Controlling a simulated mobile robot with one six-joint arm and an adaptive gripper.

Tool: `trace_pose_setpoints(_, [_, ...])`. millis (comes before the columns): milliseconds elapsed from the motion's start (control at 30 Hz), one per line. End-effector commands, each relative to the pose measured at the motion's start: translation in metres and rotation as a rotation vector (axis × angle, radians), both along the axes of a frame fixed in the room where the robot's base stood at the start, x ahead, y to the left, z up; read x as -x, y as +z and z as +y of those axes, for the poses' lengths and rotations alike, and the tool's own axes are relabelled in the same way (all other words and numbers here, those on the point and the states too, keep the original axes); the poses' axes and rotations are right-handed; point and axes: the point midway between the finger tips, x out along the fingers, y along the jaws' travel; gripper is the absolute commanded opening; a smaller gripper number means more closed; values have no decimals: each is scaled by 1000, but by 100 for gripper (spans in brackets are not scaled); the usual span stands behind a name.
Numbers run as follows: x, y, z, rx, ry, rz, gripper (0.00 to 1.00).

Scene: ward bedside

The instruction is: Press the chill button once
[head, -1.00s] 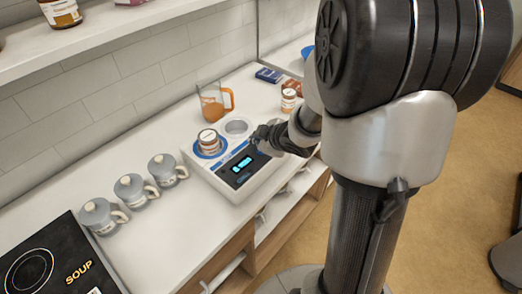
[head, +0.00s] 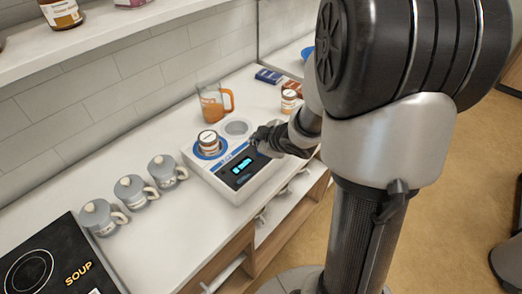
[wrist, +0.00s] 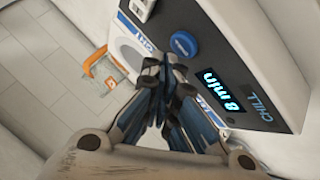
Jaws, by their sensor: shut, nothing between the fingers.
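A white countertop device (head: 238,194) has a dark front panel with a lit cyan display (head: 241,165). In the wrist view the display (wrist: 222,90) reads "8 min", and the word CHILL (wrist: 260,108) is printed beside it on the dark panel. A round blue button (wrist: 183,44) sits on the panel on the other side of the display. My gripper (wrist: 164,72) is shut and empty, its fingertips just beside the blue button in the picture. I cannot tell whether they touch the device. In the head view my gripper (head: 262,137) is over the device's right end and hides part of it.
A lidded jar (head: 208,142) stands in the device's left well; the right well (head: 237,127) is empty. An orange-handled jug (head: 212,103) and another jar (head: 289,100) stand behind. Three grey lidded mugs (head: 131,190) and a black SOUP hob (head: 45,260) are at left.

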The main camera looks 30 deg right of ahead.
Motion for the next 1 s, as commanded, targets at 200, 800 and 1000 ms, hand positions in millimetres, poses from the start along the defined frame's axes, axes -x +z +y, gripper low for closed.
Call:
trace_pose_setpoints(200, [0, -6, 0, -1, -1, 0, 0])
trace_pose_setpoints(800, [0, -10, 0, 0, 0, 0, 0])
trace_pose_setpoints(1000, [0, -13, 0, 0, 0, 0, 0])
